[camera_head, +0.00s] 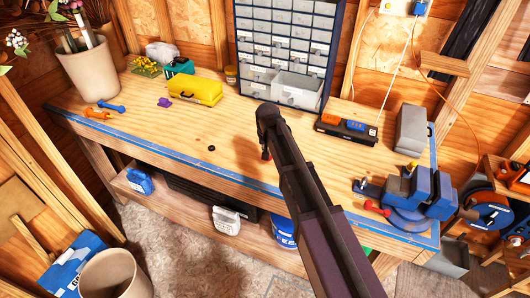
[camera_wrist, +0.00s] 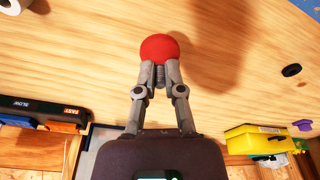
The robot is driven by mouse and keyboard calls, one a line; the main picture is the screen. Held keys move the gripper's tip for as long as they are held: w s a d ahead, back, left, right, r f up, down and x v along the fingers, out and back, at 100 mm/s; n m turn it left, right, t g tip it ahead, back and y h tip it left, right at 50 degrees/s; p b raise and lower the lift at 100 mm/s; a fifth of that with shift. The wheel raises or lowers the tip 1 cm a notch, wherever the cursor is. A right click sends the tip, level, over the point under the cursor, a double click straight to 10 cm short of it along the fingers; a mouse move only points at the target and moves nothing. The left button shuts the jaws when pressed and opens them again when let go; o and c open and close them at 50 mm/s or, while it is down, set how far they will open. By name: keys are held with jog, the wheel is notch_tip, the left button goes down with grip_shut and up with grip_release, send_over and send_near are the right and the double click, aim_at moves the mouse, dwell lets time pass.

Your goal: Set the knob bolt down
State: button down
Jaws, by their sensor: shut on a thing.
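The knob bolt (camera_wrist: 159,48) has a round red knob and a short threaded shank. In the wrist view my gripper (camera_wrist: 159,80) is shut on its shank, with the knob beyond the fingertips. The wooden workbench top (camera_wrist: 90,60) is behind the knob. In the head view my arm hides most of my gripper, and only a small red bit of the knob bolt (camera_head: 266,156) shows beside it, over the middle of the workbench (camera_head: 235,130). I cannot tell how far the knob is from the wood.
A black ring (camera_head: 211,148), a yellow case (camera_head: 195,91) and a purple knob (camera_head: 164,102) lie left of my arm. A drawer cabinet (camera_head: 285,40) stands behind. A black-and-orange box (camera_head: 346,127) and a blue vise (camera_head: 420,195) are right. Bare wood lies around the ring.

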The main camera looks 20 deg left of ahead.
jog(key=shift+w+a+f, duration=0.1)
jog(key=shift+w+a, duration=0.2)
jog(key=shift+w, duration=0.2)
jog(key=shift+w+a, duration=0.25)
jog(key=shift+w, duration=0.25)
jog(key=shift+w+a, duration=0.25)
jog(key=shift+w, duration=0.25)
jog(key=shift+w+a+f+b, duration=0.1)
jog(key=shift+w+f+b, duration=0.05)
jog(key=shift+f+b, duration=1.7)
jog(key=shift+b, duration=0.05)
jog(key=shift+f, duration=0.15)
jog(key=c, duration=0.8)
grip_release()
jog(key=shift+o, duration=0.2)
